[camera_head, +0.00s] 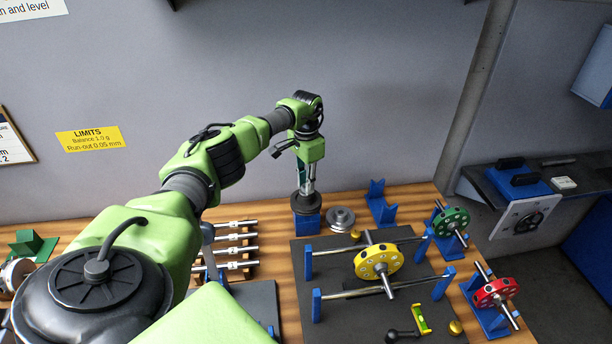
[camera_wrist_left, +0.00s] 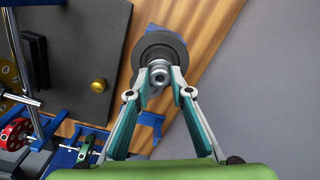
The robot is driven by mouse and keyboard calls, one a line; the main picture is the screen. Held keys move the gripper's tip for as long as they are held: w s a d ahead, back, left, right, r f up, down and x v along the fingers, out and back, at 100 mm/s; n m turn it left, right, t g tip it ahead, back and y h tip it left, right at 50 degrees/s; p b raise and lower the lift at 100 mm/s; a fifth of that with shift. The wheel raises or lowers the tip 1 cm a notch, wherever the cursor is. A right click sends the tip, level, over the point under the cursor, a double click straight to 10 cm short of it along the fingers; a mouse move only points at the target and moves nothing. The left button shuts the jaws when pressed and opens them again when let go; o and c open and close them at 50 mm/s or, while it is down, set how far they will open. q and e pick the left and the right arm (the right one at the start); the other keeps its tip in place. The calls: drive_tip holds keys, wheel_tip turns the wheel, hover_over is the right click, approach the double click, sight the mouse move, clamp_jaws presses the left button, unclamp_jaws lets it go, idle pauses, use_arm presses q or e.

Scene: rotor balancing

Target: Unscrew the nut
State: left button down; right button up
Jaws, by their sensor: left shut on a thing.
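My left gripper (camera_head: 307,184) reaches down from above over a blue stand (camera_head: 307,223) at the back of the bench. A dark round disc (camera_head: 305,204) lies on this stand. In the left wrist view, the grey nut (camera_wrist_left: 160,72) sits at the centre of the disc (camera_wrist_left: 165,42), between the tips of my left gripper (camera_wrist_left: 159,90). The gripper is shut on the nut. The fingers hide the nut in the head view. My right gripper is not in view.
Right of the stand are a grey metal flanged part (camera_head: 341,219) and an empty blue V-block (camera_head: 380,205). A yellow rotor (camera_head: 378,262) rests on rails over a dark plate (camera_head: 345,325). Green (camera_head: 450,221) and red (camera_head: 496,292) rotors stand at the right. The wall is close behind.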

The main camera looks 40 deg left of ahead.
use_arm(q)
drive_tip(key=shift+n, duration=0.9)
drive_tip(key=c, duration=1.7)
unclamp_jaws()
drive_tip(key=shift+c, duration=0.9)
